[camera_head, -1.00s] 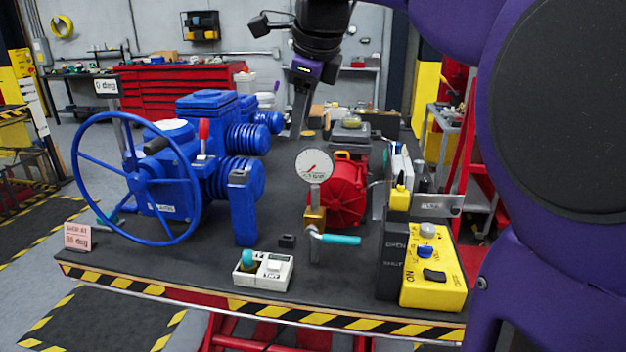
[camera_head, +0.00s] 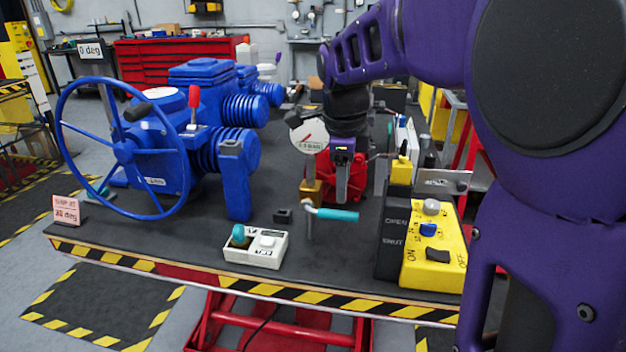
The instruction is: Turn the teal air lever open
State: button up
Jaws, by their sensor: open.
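The teal air lever (camera_head: 337,215) sticks out to the right from a brass valve (camera_head: 311,192) on a thin post. It lies about level, near the front middle of the bench. A round pressure gauge (camera_head: 307,137) with a red needle stands above the valve. My gripper (camera_head: 342,196) points down just behind and above the lever, in front of the red reel. It looks empty. Its fingers overlap from this angle, so the gap between them is hidden. I cannot tell how far behind the lever the fingertips are.
A blue actuator with a large handwheel (camera_head: 122,150) fills the left of the bench. A white switch box (camera_head: 256,247) with a teal knob sits at the front. A yellow control box (camera_head: 434,248) and dark OPEN/SHUT panel (camera_head: 392,240) stand close right of the lever.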

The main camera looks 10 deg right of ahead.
aim_at(343, 213)
jog(key=b+x, duration=0.1)
jog(key=x, duration=0.7)
jog(key=shift+w+f, duration=0.15)
jog(key=shift+f, duration=0.15)
grip_shut()
dwell(1.0)
